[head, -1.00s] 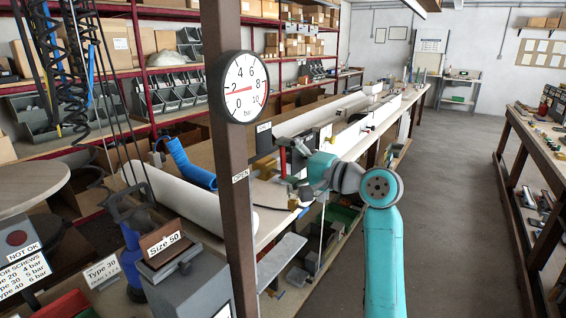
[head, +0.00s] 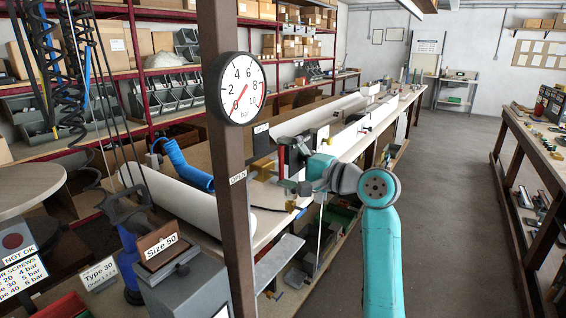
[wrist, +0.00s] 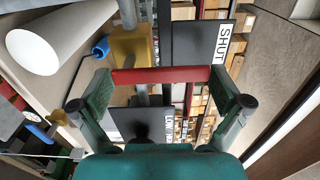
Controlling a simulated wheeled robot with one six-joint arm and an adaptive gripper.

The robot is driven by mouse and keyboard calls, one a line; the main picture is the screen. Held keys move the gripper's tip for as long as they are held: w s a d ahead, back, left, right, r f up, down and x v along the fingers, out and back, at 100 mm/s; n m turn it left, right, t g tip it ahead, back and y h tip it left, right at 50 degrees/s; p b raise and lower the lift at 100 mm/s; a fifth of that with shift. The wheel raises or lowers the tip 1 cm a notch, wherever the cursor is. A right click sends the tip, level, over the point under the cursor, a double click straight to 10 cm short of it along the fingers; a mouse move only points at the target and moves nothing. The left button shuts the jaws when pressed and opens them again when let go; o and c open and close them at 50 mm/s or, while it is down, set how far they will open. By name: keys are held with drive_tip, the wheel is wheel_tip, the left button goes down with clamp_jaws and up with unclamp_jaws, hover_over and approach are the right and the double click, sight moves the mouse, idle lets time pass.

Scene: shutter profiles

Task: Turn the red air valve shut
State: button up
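The red air valve lever (wrist: 160,75) lies crosswise between the two fingers of my gripper (wrist: 162,86) in the wrist view. Its ends lie close to the fingertips; I cannot tell whether they touch. The fingers stand wide apart. The lever is in front of a yellow valve body (wrist: 130,46), beside a dark plate with a SHUT label (wrist: 224,42).
A brown post (head: 232,190) with an OPEN label stands left of my arm. The long workbench (head: 330,140) holds white profiles. The aisle floor (head: 450,200) on the right is clear.

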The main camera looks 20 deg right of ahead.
drive_tip(key=v, duration=1.2)
idle(0.3)
drive_tip(key=s+a+f+m+t+h, duration=0.1)
drive_tip(key=s+a+f+h, duration=0.1)
drive_tip(key=f, duration=0.7)
drive_tip(key=s+a+f+m+h, duration=0.1)
drive_tip(key=s+f+h, duration=0.15)
drive_tip(key=f, duration=0.75)
drive_tip(key=s+a+f+t+h, duration=0.1)
drive_tip(key=s+a+f+h, duration=0.15)
drive_tip(key=f, duration=0.65)
drive_tip(key=s+a+f+n+g+h, duration=0.1)
drive_tip(key=s+a+f+n+h, duration=0.15)
drive_tip(key=s+f, duration=0.95)
drive_tip(key=s+a+r+n, duration=0.1)
drive_tip(key=s+n, duration=0.4)
drive_tip(key=s, duration=0.9)
drive_tip(key=s+a+r+n+h, duration=0.1)
drive_tip(key=s+n, duration=0.4)
drive_tip(key=s, duration=0.9)
drive_tip(key=shift+a+r+g, duration=0.4)
drive_tip(key=shift+a+r, duration=0.1)
drive_tip(key=shift+r, duration=0.25)
